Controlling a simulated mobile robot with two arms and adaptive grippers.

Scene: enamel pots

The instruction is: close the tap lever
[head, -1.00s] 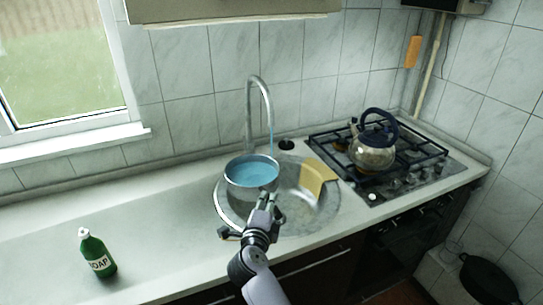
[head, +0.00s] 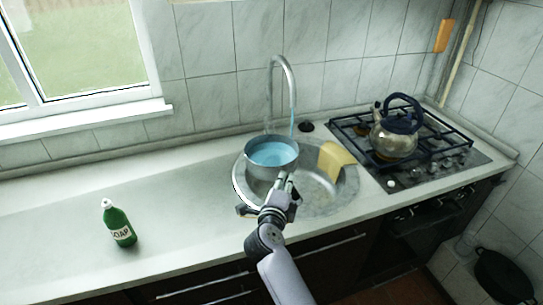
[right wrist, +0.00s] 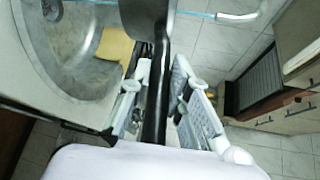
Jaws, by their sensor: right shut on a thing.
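The tap (head: 282,64) is a tall curved metal spout behind the sink, with a thin blue stream (head: 292,112) running from it. The stream reaches the back right rim of a grey pot (head: 272,164) holding blue water. I cannot make out the tap lever. My right gripper (head: 284,184) is at the pot's front side. In the right wrist view its fingers (right wrist: 158,105) are shut on the pot's dark handle (right wrist: 153,85). The spout (right wrist: 238,15) shows at the top there. My left gripper is not in view.
The sink (head: 345,190) holds a yellow cloth-like piece (head: 335,157) at its right edge. A kettle (head: 394,138) stands on the stove (head: 415,160) to the right. A green soap bottle (head: 119,226) stands on the counter at left, with clear counter between.

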